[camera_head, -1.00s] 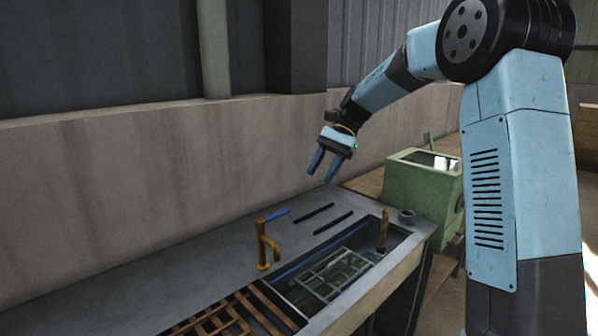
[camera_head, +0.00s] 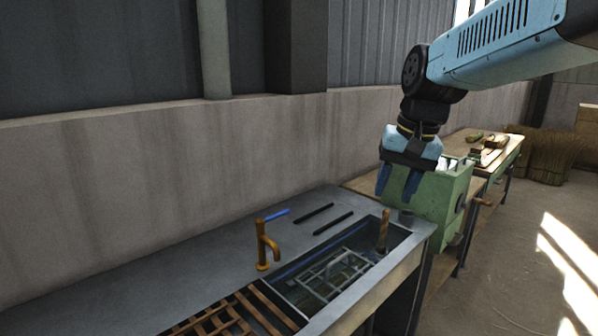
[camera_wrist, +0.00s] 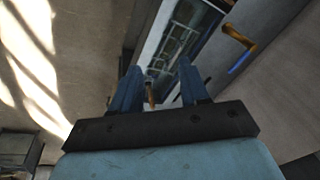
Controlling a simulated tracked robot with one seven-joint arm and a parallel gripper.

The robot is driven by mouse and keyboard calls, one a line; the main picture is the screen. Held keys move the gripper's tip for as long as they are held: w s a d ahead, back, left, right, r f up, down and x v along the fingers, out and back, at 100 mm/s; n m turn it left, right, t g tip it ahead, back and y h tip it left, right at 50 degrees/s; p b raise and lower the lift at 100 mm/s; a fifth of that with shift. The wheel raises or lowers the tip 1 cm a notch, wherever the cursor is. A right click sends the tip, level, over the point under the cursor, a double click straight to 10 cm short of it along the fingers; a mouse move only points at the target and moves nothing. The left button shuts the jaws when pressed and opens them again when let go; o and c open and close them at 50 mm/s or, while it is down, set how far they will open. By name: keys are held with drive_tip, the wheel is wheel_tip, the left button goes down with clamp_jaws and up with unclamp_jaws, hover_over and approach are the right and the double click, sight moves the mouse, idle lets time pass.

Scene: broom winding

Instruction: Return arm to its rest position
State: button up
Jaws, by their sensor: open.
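My gripper (camera_head: 397,184) hangs with its blue fingers pointing down, above the far right end of the sink bench, in front of the green machine. The fingers are apart with nothing between them. In the wrist view my gripper (camera_wrist: 160,90) is also open and empty, with the sink basin beyond its fingertips. My arm reaches in from the upper right of the head view.
The sink bench (camera_head: 190,270) holds an orange tap (camera_head: 264,245) with a blue lever, a basin with a metal rack (camera_head: 335,272), and a wooden-handled tool (camera_head: 383,230). A green machine (camera_head: 440,205) stands behind. Open floor (camera_head: 510,260) lies to the right.

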drive_tip(key=s+d+f+n+t+h, duration=0.1)
drive_tip(key=s+d, duration=0.4)
drive_tip(key=s, duration=0.5)
drive_tip(key=shift+s+d+f+n+t+h, duration=0.3)
drive_tip(key=shift+f+n+t, duration=0.4)
drive_tip(key=shift+f+t, duration=0.5)
